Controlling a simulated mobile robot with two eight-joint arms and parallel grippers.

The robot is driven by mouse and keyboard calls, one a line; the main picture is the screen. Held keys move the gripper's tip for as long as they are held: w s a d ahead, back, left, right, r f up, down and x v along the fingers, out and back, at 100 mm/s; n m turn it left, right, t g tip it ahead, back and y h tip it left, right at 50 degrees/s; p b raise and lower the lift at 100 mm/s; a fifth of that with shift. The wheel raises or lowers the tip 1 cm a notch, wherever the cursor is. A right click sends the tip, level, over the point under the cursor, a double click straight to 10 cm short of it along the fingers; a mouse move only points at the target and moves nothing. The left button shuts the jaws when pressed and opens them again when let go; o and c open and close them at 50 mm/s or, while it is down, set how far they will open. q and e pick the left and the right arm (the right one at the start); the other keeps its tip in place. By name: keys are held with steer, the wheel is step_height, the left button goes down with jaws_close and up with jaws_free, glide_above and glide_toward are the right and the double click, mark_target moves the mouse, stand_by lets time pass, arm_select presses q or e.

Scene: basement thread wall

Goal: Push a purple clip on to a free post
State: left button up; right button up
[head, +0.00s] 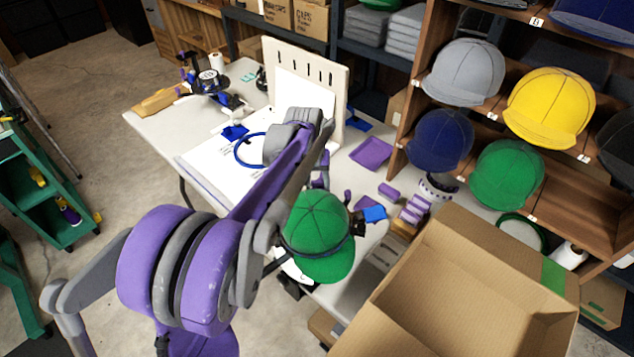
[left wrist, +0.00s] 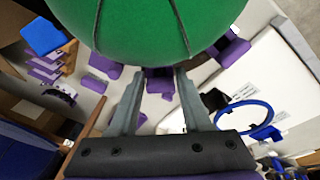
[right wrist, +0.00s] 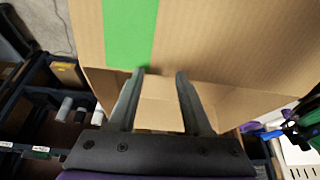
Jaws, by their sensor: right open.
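Several small purple pieces (head: 415,210) stand in a row on the table beside a blue block (head: 374,213); they also show in the left wrist view (left wrist: 48,70). A single purple piece (head: 388,191) lies near a purple tray (head: 371,153). I cannot tell clearly which piece is a clip. No post shows clearly enough to identify. My right gripper (right wrist: 160,72) is open in front of a cardboard box (right wrist: 230,40).
An upright slotted board (head: 305,75) stands on the table behind my left arm. A blue ring (head: 250,150) lies left of the arm. The open cardboard box (head: 450,320) fills the lower right. Shelves with caps (head: 550,105) stand at the right.

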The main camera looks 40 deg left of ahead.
arm_select(q)
steer(key=o, duration=0.4)
steer(key=shift+c, duration=0.2)
step_height(320, 180, up, 11)
steer(key=s+p, duration=0.1)
steer(key=s, duration=0.1)
steer(key=shift+f, duration=0.15)
arm_select(e)
steer(key=shift+w+r, duration=0.1)
steer(key=shift+r, duration=0.5)
